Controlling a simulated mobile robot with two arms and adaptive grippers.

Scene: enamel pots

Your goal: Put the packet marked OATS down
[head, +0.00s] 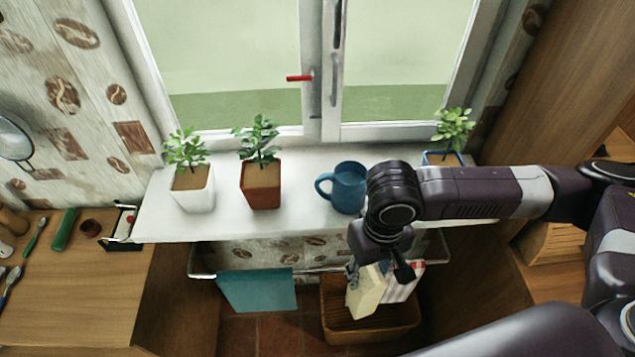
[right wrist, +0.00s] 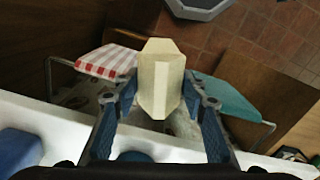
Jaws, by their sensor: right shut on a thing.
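A cream packet (head: 366,291) hangs below my right gripper (head: 378,266), in front of the window sill. In the right wrist view the packet (right wrist: 160,82) sits between the two fingers of the right gripper (right wrist: 158,103), which is shut on it. I cannot read any marking on the packet, so OATS is not confirmed. From the head view, the packet appears over a brown wooden crate (head: 338,327) low down; its height above it I cannot tell. My left gripper is not in view.
The white sill (head: 225,222) holds a blue mug (head: 347,186), a white-potted plant (head: 194,190), a brown-potted plant (head: 261,187) and another plant (head: 453,130). A teal towel (head: 258,290) and a red-striped towel (head: 407,282) hang on the rail (head: 205,275). A wooden counter (head: 90,275) is left.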

